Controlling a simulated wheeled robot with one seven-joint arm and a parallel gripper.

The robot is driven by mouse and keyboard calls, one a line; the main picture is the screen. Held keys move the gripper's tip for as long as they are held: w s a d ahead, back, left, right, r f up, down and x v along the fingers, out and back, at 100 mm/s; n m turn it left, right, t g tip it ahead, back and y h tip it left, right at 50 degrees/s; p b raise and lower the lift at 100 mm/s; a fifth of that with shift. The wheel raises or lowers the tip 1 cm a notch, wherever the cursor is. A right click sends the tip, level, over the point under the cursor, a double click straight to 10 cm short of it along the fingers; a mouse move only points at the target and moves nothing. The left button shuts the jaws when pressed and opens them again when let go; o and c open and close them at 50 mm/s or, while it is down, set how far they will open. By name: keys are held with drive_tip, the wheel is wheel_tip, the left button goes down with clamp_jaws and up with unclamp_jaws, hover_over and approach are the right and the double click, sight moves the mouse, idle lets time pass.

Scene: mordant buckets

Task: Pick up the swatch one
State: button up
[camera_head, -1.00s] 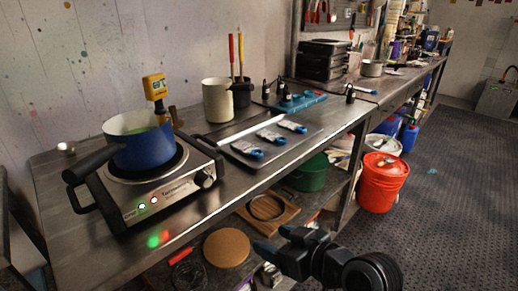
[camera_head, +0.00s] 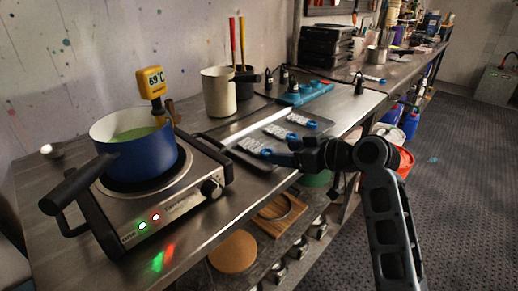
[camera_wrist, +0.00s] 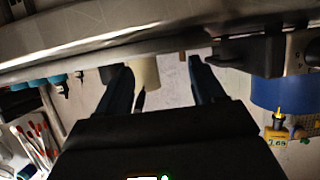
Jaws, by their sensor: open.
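Several white swatches with blue clips lie in a row on a dark tray (camera_head: 238,160) on the bench: a near one (camera_head: 250,145), a middle one (camera_head: 275,131) and a far one (camera_head: 298,119). I cannot read which is swatch one. My gripper (camera_head: 280,158) points left at the tray's front right side, close to the near swatch's blue clip in the picture; whether it touches cannot be told. In the wrist view its two fingers (camera_wrist: 160,82) are spread apart with nothing held between them. No swatch shows clearly there.
A blue pot (camera_head: 146,155) stands on a hot plate (camera_head: 165,208) at left, with a yellow thermometer (camera_head: 151,82). A cream container (camera_head: 219,92) and a teal rack (camera_head: 305,93) stand behind the tray. A lower shelf holds a wooden board (camera_head: 277,215).

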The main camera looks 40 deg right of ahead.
sight(257, 148)
drive_tip(key=shift+x, duration=2.25)
drive_tip(key=shift+a+f, duration=0.1)
drive_tip(key=shift+a, duration=0.1)
drive_tip(key=shift+s+f, duration=0.1)
drive_tip(key=shift+f, duration=0.05)
drive_tip(key=c, duration=1.1)
